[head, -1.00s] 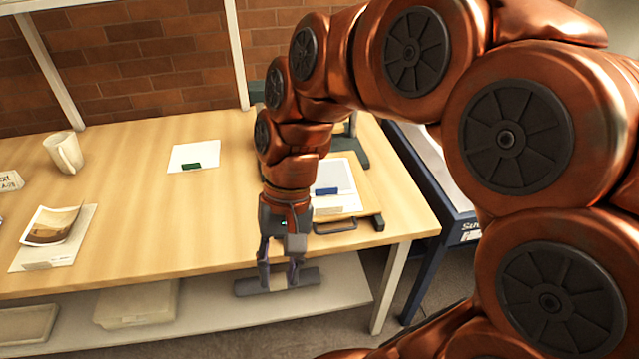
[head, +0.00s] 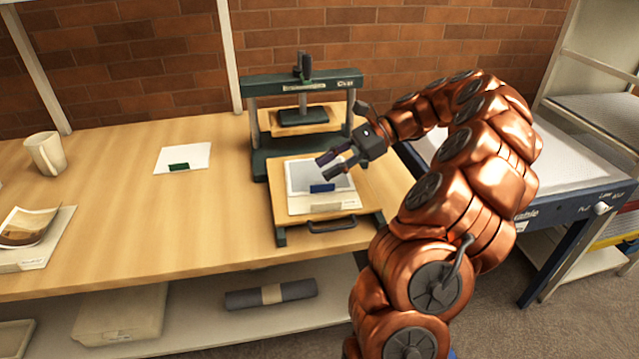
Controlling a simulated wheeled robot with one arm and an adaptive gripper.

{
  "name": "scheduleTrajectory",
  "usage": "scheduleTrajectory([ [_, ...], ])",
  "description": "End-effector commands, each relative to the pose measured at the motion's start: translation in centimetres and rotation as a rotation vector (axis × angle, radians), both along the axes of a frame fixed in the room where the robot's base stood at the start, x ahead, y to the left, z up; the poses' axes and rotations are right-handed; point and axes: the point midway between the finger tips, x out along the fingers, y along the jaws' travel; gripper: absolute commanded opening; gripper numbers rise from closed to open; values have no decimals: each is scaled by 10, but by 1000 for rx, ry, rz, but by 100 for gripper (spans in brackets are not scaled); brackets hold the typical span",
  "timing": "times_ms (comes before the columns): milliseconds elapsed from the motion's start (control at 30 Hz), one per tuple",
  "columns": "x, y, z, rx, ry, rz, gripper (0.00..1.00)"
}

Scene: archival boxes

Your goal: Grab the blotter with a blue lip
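The blotter with a blue lip (head: 304,176) lies flat on a wooden board at the front of the press; its small blue lip (head: 322,188) stands near its front edge. A white sheet with a green lip (head: 197,155) lies on the table to the left. My gripper (head: 329,165) is over the blotter's far right part, pointing left and down, with its two fingers apart and nothing between them. It looks a little above the blotter, but the exact height is hard to tell. The fingers hide part of the blotter.
A wooden board with a handle (head: 335,223) lies under the blotter. A mug (head: 45,153) and a curled photo (head: 25,228) are at the left. The table's middle is clear.

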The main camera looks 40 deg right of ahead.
Motion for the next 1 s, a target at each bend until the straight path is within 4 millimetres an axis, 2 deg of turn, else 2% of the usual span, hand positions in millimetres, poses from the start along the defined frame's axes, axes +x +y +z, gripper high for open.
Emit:
scheduleTrajectory([
  [33,-1,-19,-13,28,21,-51,33],
  [100,-4,-39,-21,59,44,-104,33],
  [200,-7,-60,-29,88,67,-162,33],
  [300,-9,-70,-33,105,79,-189,33],
  [433,-8,-68,-35,112,84,-196,33],
  [1000,4,-38,-50,111,83,-192,33],
])
